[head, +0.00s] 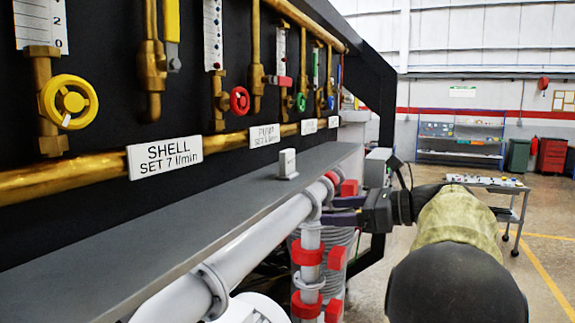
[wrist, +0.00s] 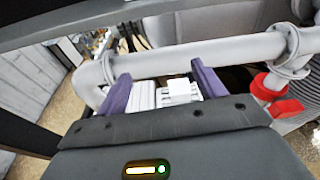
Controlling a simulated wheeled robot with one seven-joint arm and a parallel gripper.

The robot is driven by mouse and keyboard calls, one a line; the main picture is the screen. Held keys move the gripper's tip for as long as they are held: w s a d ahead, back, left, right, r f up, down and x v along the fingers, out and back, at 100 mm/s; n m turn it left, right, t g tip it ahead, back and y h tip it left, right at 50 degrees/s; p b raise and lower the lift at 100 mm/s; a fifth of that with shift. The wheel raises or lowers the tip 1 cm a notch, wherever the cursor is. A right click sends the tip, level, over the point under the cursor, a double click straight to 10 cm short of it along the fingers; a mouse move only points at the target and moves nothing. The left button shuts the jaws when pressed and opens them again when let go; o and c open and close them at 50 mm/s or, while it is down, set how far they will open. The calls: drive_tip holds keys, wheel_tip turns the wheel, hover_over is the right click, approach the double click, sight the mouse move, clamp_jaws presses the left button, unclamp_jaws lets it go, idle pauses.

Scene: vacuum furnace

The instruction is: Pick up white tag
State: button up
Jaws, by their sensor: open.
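A small white tag (head: 288,161) stands upright on a small base on the grey shelf (head: 180,225) in the head view; its marking is too small to read. My gripper (head: 331,212) is right of the tag, beside the white pipe and lower in the picture than the tag. Its two purple fingers are apart. In the wrist view my gripper (wrist: 160,70) is open, its fingers pointing at the white pipe (wrist: 210,52). Pale shapes (wrist: 180,89) show between the fingers; I cannot tell what they are. I cannot make out the tag for certain in that view.
White label plates, one reading SHELL (head: 165,158), hang along the brass pipe (head: 60,182) behind the shelf. Valves with a yellow wheel (head: 69,101) and a red wheel (head: 239,100) stick out above. The shelf's near part is bare.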

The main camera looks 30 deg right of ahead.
drive_tip(key=s+d+r+t+y, duration=0.1)
drive_tip(key=s+d+r, duration=0.2)
drive_tip(key=r, duration=0.6)
drive_tip(key=shift+s+d+r+m+t+y+p, duration=0.15)
drive_tip(key=shift+s+r+m+t+y+p, duration=0.2)
drive_tip(key=shift+s, duration=0.6)
drive_tip(key=p, duration=0.4)
approach(292, 160)
drive_tip(key=x, duration=0.5)
drive_tip(key=shift+r, duration=0.15)
drive_tip(key=shift+w+a, duration=0.15)
drive_tip(key=shift+a, duration=0.1)
